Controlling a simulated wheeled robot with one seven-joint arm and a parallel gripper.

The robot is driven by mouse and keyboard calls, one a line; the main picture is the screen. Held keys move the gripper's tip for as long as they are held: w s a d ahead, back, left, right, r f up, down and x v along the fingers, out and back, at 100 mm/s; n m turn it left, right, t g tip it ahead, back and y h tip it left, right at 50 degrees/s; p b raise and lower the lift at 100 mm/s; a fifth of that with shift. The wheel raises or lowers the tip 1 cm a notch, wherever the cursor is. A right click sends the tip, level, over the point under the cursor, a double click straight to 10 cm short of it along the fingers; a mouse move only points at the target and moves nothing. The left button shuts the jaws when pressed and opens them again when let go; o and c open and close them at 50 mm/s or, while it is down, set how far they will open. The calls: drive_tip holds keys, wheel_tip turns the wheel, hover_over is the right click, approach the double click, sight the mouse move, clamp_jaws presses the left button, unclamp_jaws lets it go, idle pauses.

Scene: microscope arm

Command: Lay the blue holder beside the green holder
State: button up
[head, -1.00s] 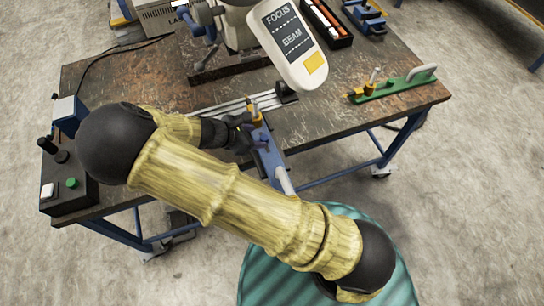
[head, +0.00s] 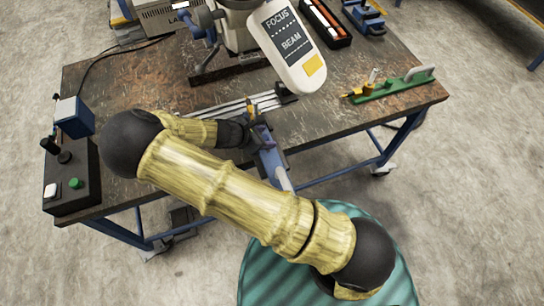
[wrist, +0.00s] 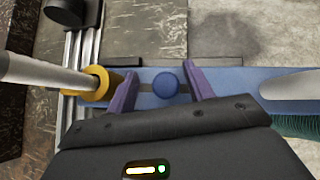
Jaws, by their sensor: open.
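The blue holder (head: 270,162) lies at the table's front edge, its pale handle pointing out over the edge towards me. In the wrist view the blue holder (wrist: 228,80) runs across the picture, with a round blue knob (wrist: 166,88) and a yellow ring with a pale rod (wrist: 97,83) at its left. My gripper (wrist: 160,84) is open, its purple fingers on either side of the knob with gaps showing. Whether the fingers reach down to the plate is unclear. The green holder (head: 398,87) lies at the table's right side, with a pale upright handle and yellow parts.
A microscope with a white FOCUS/BEAM panel (head: 288,45) stands behind the blue holder. A metal rail (head: 228,110) lies beside it. A black control box (head: 71,182) is at the left edge. The table (head: 345,125) is bare between the two holders.

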idle(0.4)
drive_tip(key=shift+w, duration=0.1)
clamp_jaws()
drive_tip(key=shift+r, duration=0.1)
drive_tip(key=shift+r, duration=0.1)
